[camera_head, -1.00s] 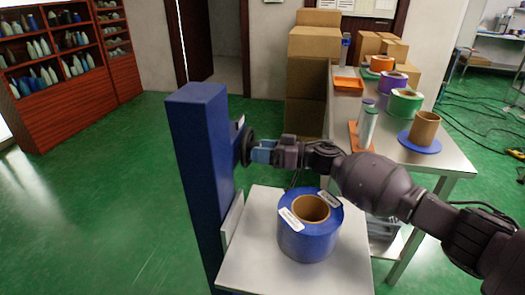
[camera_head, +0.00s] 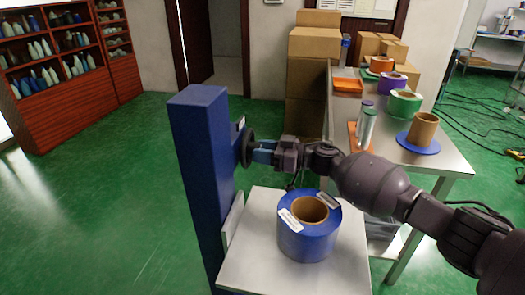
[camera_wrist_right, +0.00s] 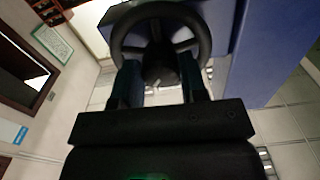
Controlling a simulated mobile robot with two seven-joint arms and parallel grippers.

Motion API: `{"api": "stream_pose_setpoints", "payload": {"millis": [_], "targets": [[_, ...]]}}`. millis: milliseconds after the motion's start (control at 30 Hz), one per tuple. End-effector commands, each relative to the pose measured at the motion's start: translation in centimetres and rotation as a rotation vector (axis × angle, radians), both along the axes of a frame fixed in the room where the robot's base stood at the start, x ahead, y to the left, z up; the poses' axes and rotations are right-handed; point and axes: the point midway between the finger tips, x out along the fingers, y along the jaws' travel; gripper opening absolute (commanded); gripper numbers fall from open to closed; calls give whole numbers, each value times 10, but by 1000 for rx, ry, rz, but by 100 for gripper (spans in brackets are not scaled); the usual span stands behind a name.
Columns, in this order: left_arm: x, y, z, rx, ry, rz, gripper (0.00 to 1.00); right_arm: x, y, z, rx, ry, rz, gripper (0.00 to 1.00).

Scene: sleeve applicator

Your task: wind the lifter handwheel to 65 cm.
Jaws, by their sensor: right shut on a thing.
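The dark handwheel (camera_head: 247,147) sits on the side of the lifter's tall blue column (camera_head: 203,185). It also shows in the right wrist view as a black spoked wheel (camera_wrist_right: 203,28). My right gripper (camera_head: 262,152) reaches it from the right and is shut on it. In the right wrist view, the two fingers (camera_wrist_right: 160,82) lie on either side of the wheel's dark centre; the exact contact is too dark to tell. The lifter's pale platform (camera_head: 255,268) carries a blue roll (camera_head: 305,245) with a brown core. No height reading is legible. My left gripper is not in view.
A metal table (camera_head: 432,160) stands right of the lifter. It holds an orange tray (camera_head: 348,86), several coloured rolls and a brown core on a blue disc (camera_head: 422,132). Cardboard boxes (camera_head: 313,45) are stacked behind. The green floor left of the column is clear.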

Motion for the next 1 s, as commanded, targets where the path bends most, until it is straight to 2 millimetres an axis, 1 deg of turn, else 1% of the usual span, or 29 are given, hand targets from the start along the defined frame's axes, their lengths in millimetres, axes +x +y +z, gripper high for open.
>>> {"api": "stream_pose_setpoints", "payload": {"millis": [300,500,700,1000], "targets": [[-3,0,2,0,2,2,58,1,0,0,-72,-221,0,16],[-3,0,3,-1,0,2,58,1,-1,0,-104,-317,-1,16],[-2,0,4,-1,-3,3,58,1,-1,-1,-123,-370,-1,16],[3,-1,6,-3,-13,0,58,2,-1,-1,-127,-385,-1,16]]}}
